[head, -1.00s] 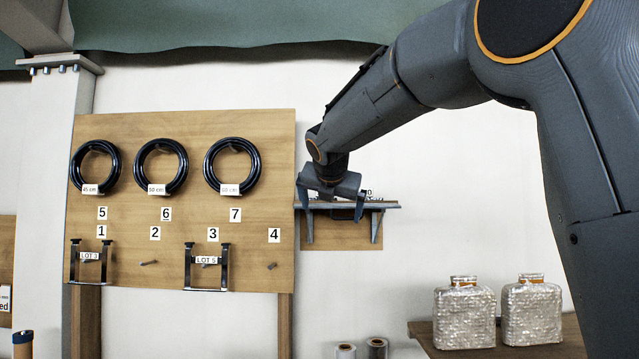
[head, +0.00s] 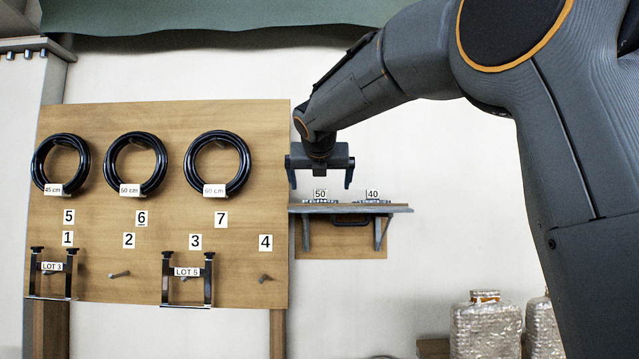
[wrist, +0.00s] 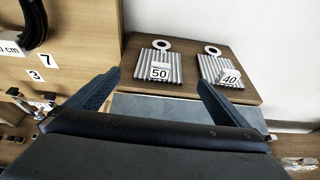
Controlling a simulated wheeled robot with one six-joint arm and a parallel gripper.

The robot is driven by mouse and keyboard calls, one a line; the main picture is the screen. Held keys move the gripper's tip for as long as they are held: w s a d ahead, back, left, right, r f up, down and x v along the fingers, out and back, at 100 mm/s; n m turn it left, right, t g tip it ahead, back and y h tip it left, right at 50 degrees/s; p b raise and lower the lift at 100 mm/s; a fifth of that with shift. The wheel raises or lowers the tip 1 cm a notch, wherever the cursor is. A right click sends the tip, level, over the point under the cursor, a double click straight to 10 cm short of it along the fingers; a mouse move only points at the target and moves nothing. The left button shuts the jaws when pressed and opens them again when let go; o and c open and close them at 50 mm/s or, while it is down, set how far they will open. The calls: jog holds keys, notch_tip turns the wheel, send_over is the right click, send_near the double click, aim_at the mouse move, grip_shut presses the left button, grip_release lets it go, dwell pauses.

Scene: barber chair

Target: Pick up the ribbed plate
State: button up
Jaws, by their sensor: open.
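Two ribbed plates lie on a small wall shelf (head: 345,209). One ribbed plate labelled 50 (wrist: 159,62) is on the left in the wrist view, and another labelled 40 (wrist: 215,67) is on the right. Each is grey and corrugated with a white ring at its far end. In the head view they show as thin strips under the labels 50 (head: 320,201) and 40 (head: 372,201). My gripper (head: 320,184) is open and empty, above the left part of the shelf. In the wrist view its fingers (wrist: 158,88) are apart, on the near side of the plates.
A wooden pegboard (head: 160,240) stands left of the shelf, with black coiled hoses (head: 217,166) above and black frames labelled LOT (head: 187,290) below. Silver wrapped containers (head: 485,330) stand lower right. The wall above the shelf is clear.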

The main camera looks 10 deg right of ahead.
aim_at(320, 193)
jog(key=shift+p+x, duration=1.25)
jog(key=shift+x, duration=2.65)
jog(key=c, duration=1.3)
